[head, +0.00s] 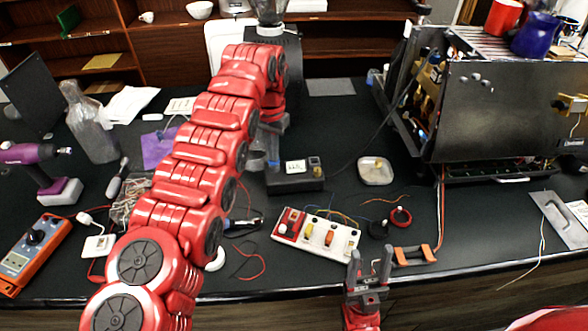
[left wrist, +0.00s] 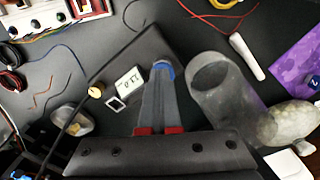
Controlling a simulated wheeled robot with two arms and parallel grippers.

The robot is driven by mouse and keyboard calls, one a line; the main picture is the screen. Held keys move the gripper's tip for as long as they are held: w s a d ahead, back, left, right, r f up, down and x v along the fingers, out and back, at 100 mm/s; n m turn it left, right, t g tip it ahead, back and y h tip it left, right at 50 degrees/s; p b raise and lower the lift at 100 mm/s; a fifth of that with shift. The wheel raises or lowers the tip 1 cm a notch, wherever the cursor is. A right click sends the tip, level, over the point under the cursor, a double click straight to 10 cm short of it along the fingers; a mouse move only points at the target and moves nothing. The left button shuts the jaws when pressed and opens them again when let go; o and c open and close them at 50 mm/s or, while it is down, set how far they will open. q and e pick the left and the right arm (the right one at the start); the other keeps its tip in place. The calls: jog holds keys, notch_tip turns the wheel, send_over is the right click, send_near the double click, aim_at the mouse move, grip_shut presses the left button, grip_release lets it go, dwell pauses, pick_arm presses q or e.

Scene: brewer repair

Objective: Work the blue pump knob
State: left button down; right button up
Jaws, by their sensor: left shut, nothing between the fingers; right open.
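A black box (head: 288,182) with a small lit display sits mid-bench in the head view; it also shows in the left wrist view (left wrist: 135,55). A blue knob (left wrist: 163,69) shows at my left fingertips on that box in the left wrist view. My left gripper (left wrist: 160,75) is shut, its fingertips over or against the knob; I cannot tell whether they touch. In the head view my left gripper (head: 271,158) is partly hidden by my red arm, at the box's left end. My right gripper (head: 370,264) is open and empty near the bench's front edge.
A brass knob (left wrist: 95,90) is on the box. The opened brewer (head: 495,110) stands at right.

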pick_arm(q)
jog(key=shift+f, duration=0.4)
jog(key=shift+r+p, duration=0.8)
jog(key=shift+r, duration=0.3)
jog(key=shift+w+r+p, duration=0.15)
jog(key=shift+r+p, duration=0.35)
jog(key=shift+r, duration=0.05)
